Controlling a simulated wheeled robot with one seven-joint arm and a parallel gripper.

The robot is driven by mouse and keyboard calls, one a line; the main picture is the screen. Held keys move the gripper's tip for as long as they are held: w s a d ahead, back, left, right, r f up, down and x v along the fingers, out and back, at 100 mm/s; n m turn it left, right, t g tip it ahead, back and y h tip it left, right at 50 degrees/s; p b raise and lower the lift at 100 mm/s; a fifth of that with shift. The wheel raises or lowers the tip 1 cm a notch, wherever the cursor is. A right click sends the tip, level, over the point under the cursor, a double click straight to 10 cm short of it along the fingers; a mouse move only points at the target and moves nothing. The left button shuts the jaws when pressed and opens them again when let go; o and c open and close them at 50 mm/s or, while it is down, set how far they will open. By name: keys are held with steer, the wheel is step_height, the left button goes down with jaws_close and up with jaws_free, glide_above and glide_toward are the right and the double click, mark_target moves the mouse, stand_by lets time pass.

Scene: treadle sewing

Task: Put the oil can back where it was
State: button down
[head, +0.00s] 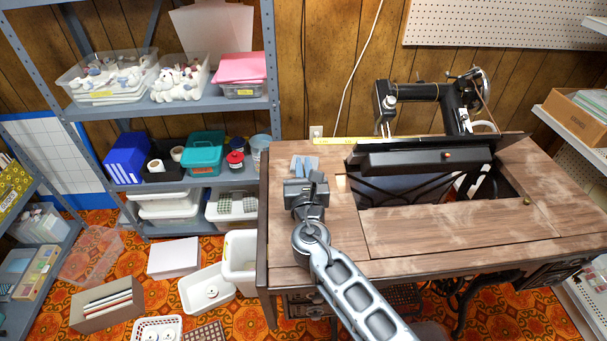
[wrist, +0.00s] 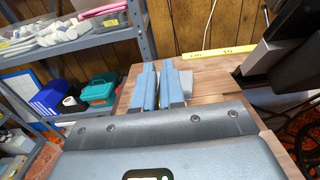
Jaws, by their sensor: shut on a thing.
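My gripper (head: 304,163) is over the left end of the wooden sewing table, with its blue fingers pointing toward the wall. In the wrist view the two blue fingers (wrist: 160,82) stand close together, with a narrow gap between them. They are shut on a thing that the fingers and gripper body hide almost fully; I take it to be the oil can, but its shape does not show. No other oil can is plain to see. The table top (head: 410,235) carries a black sewing machine (head: 430,92) at the back right.
A yellow measuring strip (head: 372,140) runs along the table's back edge. A raised dark panel (head: 420,160) stands beside an opening right of my gripper. A metal shelf (head: 205,103) with bins is at left. The table's front middle is clear. Boxes, including a white tray (head: 206,290), lie on the floor.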

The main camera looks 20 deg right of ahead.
steer(key=shift+f, duration=0.35)
steer(key=shift+f, duration=0.15)
steer(key=c, duration=1.7)
jaws_free()
steer(key=shift+f, duration=0.1)
steer(key=o, duration=0.5)
steer(key=shift+r, duration=0.3)
steer(key=v, duration=1.2)
steer(key=shift+f, duration=0.1)
